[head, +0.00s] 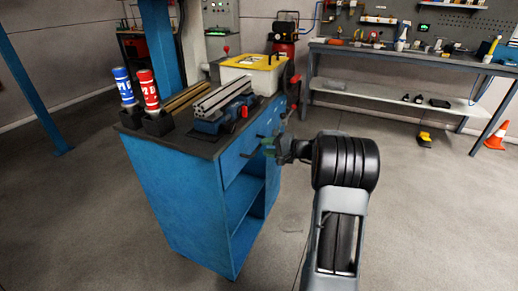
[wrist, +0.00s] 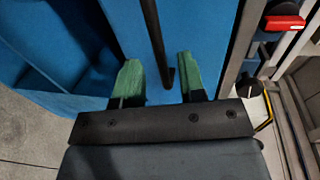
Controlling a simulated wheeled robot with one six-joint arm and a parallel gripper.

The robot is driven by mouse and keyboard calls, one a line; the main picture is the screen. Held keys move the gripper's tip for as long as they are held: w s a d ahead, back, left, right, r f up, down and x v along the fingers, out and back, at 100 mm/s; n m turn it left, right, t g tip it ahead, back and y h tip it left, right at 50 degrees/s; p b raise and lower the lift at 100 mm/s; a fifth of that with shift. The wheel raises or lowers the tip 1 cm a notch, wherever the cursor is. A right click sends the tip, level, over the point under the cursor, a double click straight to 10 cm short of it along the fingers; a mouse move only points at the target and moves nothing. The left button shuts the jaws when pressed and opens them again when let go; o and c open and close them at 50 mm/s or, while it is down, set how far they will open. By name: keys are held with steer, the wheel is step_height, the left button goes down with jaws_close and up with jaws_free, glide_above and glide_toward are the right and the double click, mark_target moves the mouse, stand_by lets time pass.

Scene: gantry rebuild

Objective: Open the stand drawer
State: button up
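The blue stand (head: 182,205) is at the left middle of the head view, with a drawer (head: 240,161) under its dark top and open shelves below. The drawer looks shut. In the wrist view the blue drawer front (wrist: 205,25) carries a long black bar handle (wrist: 154,35). My gripper (head: 271,147) is at the drawer's front, near the handle. In the wrist view my gripper (wrist: 158,64) is open, its two green fingers on either side of the handle's near end, with gaps visible. Whether the fingertips touch the drawer front I cannot tell.
On the stand top (head: 208,146) are a blue can (head: 123,86), a red can (head: 148,91), metal profiles on a blue vise (head: 215,110) and a yellow-topped box (head: 253,72). A workbench (head: 420,60) stands behind on the right.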

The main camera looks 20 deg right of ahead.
mark_target(259, 147)
steer(key=shift+x, duration=1.85)
steer(key=shift+c, duration=0.4)
jaws_close()
